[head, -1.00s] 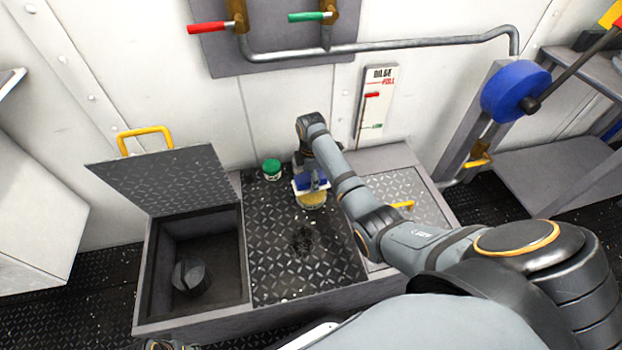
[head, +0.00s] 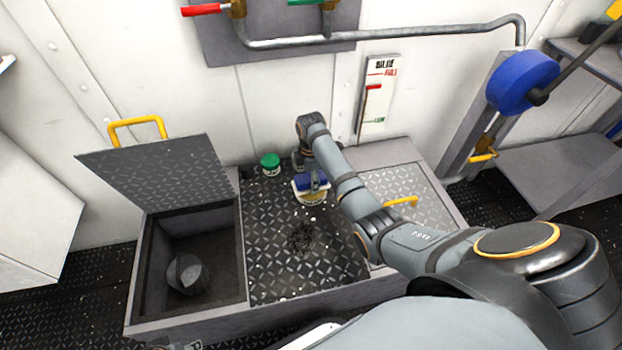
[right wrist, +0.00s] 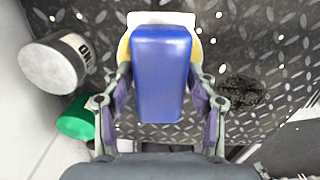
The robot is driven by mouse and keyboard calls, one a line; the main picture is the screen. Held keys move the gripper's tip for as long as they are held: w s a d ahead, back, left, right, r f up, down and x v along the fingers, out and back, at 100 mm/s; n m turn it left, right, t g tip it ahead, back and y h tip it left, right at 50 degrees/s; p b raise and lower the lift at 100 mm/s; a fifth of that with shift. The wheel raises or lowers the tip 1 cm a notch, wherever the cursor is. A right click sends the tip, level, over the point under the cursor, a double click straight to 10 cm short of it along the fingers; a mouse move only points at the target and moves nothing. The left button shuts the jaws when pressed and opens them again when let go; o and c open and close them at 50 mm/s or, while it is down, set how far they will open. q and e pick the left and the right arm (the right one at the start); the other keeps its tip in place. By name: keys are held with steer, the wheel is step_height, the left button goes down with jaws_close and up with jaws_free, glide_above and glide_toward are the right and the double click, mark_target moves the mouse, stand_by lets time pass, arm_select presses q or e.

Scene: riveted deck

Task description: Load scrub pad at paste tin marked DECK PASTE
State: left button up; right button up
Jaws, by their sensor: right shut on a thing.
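My right gripper (right wrist: 160,105) is shut on the blue block of the scrub pad (right wrist: 160,75), whose white pad side faces down. Yellow shows on both sides of the pad in the wrist view. I cannot tell whether the pad touches the paste, and the tin's label is too small to read. My left gripper is out of view.
The tins stand on a dark tread-plate top (head: 275,265) with a black smear (head: 302,238). To the left is an open bin (head: 190,215) with a dark bucket-like object (head: 186,273) inside. A closed hatch with a yellow handle (head: 401,201) lies to the right.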

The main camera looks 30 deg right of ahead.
steer(key=shift+f, duration=0.5)
stand_by(0.4)
steer(key=shift+f+p, duration=0.1)
steer(key=shift+p, duration=0.3)
stand_by(1.9)
